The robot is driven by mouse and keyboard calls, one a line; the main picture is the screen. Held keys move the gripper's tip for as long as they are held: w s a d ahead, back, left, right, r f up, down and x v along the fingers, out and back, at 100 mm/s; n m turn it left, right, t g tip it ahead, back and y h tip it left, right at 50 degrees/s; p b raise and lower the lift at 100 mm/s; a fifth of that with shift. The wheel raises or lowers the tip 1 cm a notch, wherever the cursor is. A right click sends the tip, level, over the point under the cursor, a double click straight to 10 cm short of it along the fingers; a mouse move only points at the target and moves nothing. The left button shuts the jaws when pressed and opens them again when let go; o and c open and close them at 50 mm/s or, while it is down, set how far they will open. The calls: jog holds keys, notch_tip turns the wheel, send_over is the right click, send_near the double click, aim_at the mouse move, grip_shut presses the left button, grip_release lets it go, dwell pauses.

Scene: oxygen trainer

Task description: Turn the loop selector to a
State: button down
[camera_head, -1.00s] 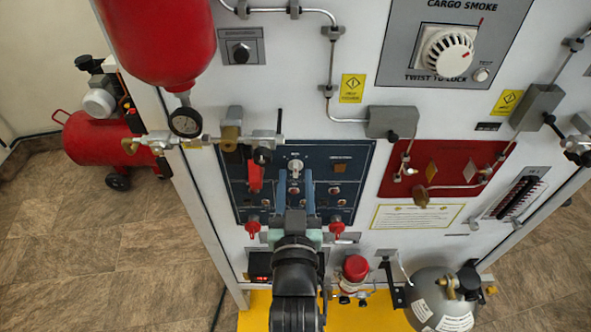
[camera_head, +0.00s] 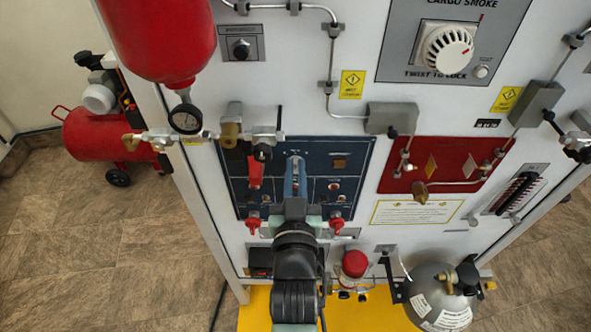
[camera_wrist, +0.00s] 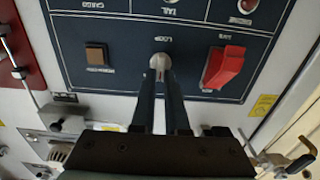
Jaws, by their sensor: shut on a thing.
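The loop selector (camera_wrist: 160,60) is a small light-coloured knob on the dark blue panel (camera_head: 318,153), under a label that reads upside down in the wrist view. My gripper (camera_wrist: 163,76) has its two dark fingers closed on either side of the knob. In the head view my gripper (camera_head: 296,162) reaches the upper middle of the panel and hides the knob. Which position the selector points to cannot be made out.
A red guarded switch (camera_wrist: 223,67) and a square brown button (camera_wrist: 97,54) flank the knob on the panel. Red levers (camera_head: 253,222) sit at the panel's lower edge. Pipework with a pressure gauge (camera_head: 186,119) runs at upper left. A grey cylinder (camera_head: 436,292) stands at lower right.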

jog(key=shift+n, duration=0.4)
jog(key=shift+a+f+n+p, duration=0.1)
jog(key=shift+a+n+p, duration=0.1)
jog(key=shift+n, duration=1.85)
jog(key=shift+a+f+n+p, duration=0.1)
jog(key=shift+a+n+p, duration=0.1)
jog(key=shift+n, duration=1.85)
jog(key=c, duration=0.9)
grip_release()
